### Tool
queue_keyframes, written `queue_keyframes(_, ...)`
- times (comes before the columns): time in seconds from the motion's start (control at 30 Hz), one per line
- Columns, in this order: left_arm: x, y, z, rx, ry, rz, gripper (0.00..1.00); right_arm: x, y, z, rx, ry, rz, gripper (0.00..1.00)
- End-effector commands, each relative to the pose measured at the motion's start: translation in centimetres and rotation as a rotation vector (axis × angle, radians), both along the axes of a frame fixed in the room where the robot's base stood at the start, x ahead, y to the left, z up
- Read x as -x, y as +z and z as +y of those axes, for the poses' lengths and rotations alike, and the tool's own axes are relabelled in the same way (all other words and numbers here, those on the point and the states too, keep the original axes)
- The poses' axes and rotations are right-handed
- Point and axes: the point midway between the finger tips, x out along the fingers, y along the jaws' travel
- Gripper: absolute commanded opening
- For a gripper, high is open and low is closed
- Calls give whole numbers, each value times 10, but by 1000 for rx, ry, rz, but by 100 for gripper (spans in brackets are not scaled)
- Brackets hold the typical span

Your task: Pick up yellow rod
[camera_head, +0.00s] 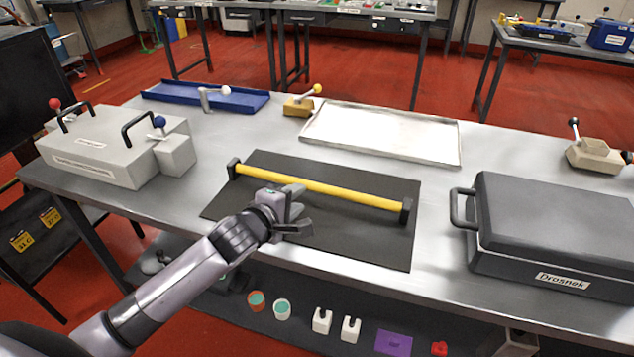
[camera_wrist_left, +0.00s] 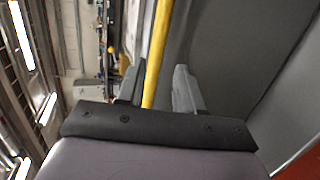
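The yellow rod (camera_head: 335,190) lies across two black end supports (camera_head: 234,169) and (camera_head: 405,211) above a black mat (camera_head: 360,245) on the metal table. My left gripper (camera_head: 299,212) is in front of the rod, left of its middle. In the left wrist view the rod (camera_wrist_left: 157,45) runs between the two fingers of the gripper (camera_wrist_left: 157,88). The fingers are apart and a gap shows beside the rod. In the head view part of the rod's lower edge is hidden by a finger. My right gripper is not in view.
A grey case labelled Drosnek (camera_head: 560,230) stands at the right. A light grey box with handles (camera_head: 95,150) stands at the left. A blue tray (camera_head: 240,100), a white tray (camera_head: 375,135) and a yellow-knobbed lever (camera_head: 300,106) lie behind the mat. Small items sit on a lower shelf.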

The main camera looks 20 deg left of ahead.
Motion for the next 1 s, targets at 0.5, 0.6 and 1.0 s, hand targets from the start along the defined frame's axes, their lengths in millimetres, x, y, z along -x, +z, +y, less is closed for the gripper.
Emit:
queue_keyframes(0.5, -44, -11, -10, -3, -1, -2, 36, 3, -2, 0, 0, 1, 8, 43)
queue_keyframes(0.6, -52, -15, -11, -1, 0, 0, 36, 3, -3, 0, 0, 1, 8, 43)
queue_keyframes(1.0, -59, -18, -13, -1, 0, 0, 36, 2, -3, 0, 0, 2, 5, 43)
